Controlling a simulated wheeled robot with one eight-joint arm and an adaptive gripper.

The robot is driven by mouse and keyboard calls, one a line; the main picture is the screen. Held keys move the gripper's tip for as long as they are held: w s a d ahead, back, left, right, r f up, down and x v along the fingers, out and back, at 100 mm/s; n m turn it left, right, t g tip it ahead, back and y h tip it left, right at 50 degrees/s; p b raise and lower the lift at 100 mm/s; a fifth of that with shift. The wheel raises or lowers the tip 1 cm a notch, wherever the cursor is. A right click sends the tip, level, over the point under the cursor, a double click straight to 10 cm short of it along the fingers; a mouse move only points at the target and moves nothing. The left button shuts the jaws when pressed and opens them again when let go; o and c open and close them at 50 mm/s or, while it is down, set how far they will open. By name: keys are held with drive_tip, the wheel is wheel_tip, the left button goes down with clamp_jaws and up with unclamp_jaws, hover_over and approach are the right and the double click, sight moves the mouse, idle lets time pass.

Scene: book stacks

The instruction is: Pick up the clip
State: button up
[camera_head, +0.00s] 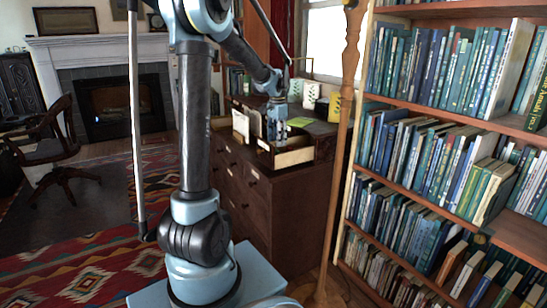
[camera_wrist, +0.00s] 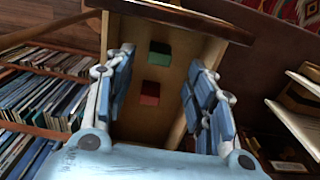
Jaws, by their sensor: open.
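My gripper (camera_wrist: 160,60) is open and empty, with its blue-padded fingers spread to either side in the wrist view. In the head view my gripper (camera_head: 277,138) points down over a shallow wooden tray or open drawer (camera_head: 293,158) on the dark cabinet. The wrist view looks into this wooden compartment (camera_wrist: 133,100). Inside it lie a small green and black block-like object (camera_wrist: 160,48) and a small red and dark one (camera_wrist: 149,93), apart from each other and between the fingers in the picture. I cannot tell which is the clip. Neither shows clearly in the head view.
The dark wooden cabinet (camera_head: 262,195) carries mugs (camera_head: 310,95) and a yellow cup (camera_head: 334,108) behind the tray. A tall bookcase (camera_head: 440,120) stands at the right, with a wooden post (camera_head: 341,130) before it. The patterned rug (camera_head: 85,265) at the left is open.

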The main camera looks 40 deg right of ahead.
drive_tip(key=shift+w+f, duration=0.1)
drive_tip(key=shift+f, duration=3.6)
drive_tip(key=c, duration=0.8)
